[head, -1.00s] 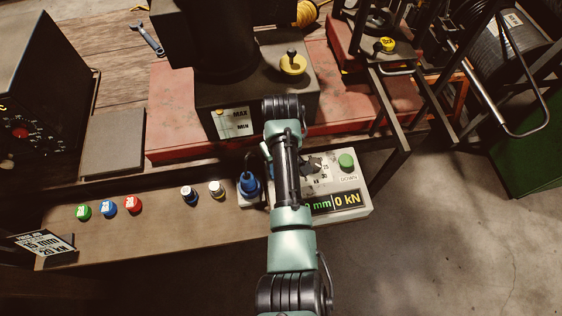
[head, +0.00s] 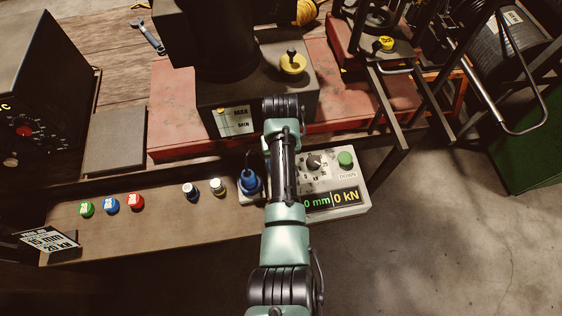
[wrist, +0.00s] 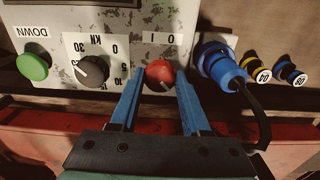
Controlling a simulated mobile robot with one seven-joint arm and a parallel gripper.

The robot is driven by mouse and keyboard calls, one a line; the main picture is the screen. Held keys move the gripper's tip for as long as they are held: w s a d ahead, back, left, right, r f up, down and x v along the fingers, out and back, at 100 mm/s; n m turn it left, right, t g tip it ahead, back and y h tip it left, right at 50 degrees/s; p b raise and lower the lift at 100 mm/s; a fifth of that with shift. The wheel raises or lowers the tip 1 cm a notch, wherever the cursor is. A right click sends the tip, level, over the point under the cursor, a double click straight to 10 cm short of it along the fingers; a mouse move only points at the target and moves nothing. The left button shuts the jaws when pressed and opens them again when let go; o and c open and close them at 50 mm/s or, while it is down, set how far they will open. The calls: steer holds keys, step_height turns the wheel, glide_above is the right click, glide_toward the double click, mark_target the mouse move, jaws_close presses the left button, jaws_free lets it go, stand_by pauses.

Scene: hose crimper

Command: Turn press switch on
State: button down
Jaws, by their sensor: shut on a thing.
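The press control box (head: 352,206) stands at the front of the bench, with a lit display (head: 331,200) showing 0 mm and 0 kN. In the wrist view its red rotary switch (wrist: 160,73) sits beside 0 and I marks, with a pale pointer line toward the lower right. My gripper (wrist: 157,90) has its two blue fingers on either side of the red switch, shut on it. In the head view my arm hides the switch and the fingers.
Beside the switch are a black kN dial (wrist: 92,70), a green DOWN button (wrist: 33,66) and a blue plug (wrist: 219,65) with a cable. Several coloured dies, including a red one (head: 135,201), stand along the bench. A sign (head: 48,240) reads 15 mm, 20 kN.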

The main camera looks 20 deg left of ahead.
steer(key=shift+r, duration=0.1)
steer(key=shift+c, duration=1.8)
jaws_free()
step_height(320, 180, up, 13)
steer(key=shift+w+b, duration=0.1)
steer(key=shift+b, duration=0.2)
